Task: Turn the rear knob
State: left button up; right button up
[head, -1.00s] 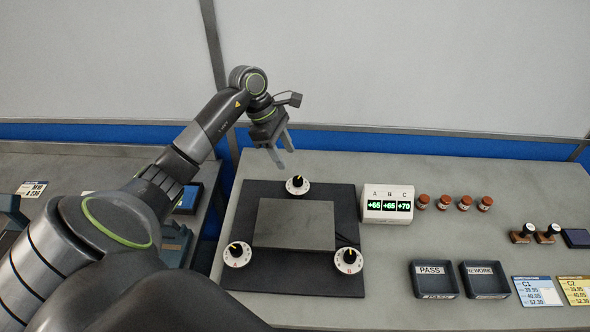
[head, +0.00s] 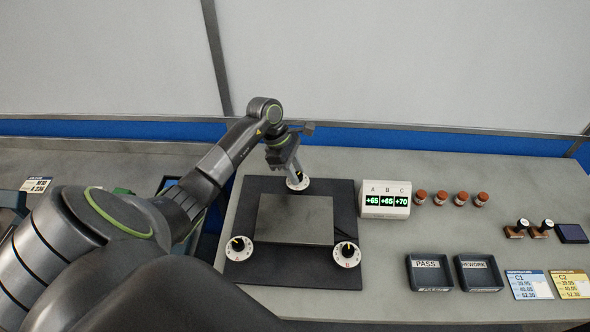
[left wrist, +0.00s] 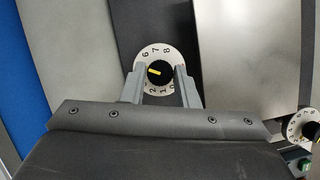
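The rear knob (head: 298,184) is a black cap with a light pointer on a white numbered dial, at the rear edge of the dark base plate. In the head view my left gripper (head: 293,171) points down over it and hides part of it. In the left wrist view the knob's black cap (left wrist: 159,73) lies between the two fingertips of my left gripper (left wrist: 160,69). A small gap seems to show on each side, so the fingers look open. Whether they are level with the cap is unclear. My right gripper is not in view.
A grey block (head: 296,219) sits on the base plate (head: 262,187), with front-left (head: 239,248) and front-right (head: 347,254) knobs. The display (head: 385,199) reads +65, +65, +70. PASS (head: 430,272) and REWORK (head: 478,272) trays stand right. The bench between display and trays is clear.

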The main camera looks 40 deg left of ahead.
pick_arm(q)
jog(key=c, duration=0.5)
jog(key=shift+f+n+b, duration=0.15)
jog(key=shift+n+b, duration=0.55)
jog(key=shift+b, duration=0.1)
jog(key=n+t+y+b, duration=0.1)
jog(key=n+b, duration=0.1)
jog(key=n, duration=0.1)
jog(key=shift+s+t+b, duration=0.15)
jog(key=shift+t+b, duration=0.15)
jog(key=n+b, duration=0.1)
jog(key=n, duration=0.1)
jog(key=n+t+y+b, duration=0.1)
jog(key=n, duration=0.1)
jog(key=shift+d+n+b, duration=0.2)
jog(key=shift+n+b, duration=0.1)
jog(key=shift+b, duration=0.05)
jog(key=shift+s+d+n+y+b, duration=0.1)
jog(key=shift+n+y+b, duration=0.55)
jog(key=shift+n, duration=0.65)
jog(key=shift+r, duration=0.2)
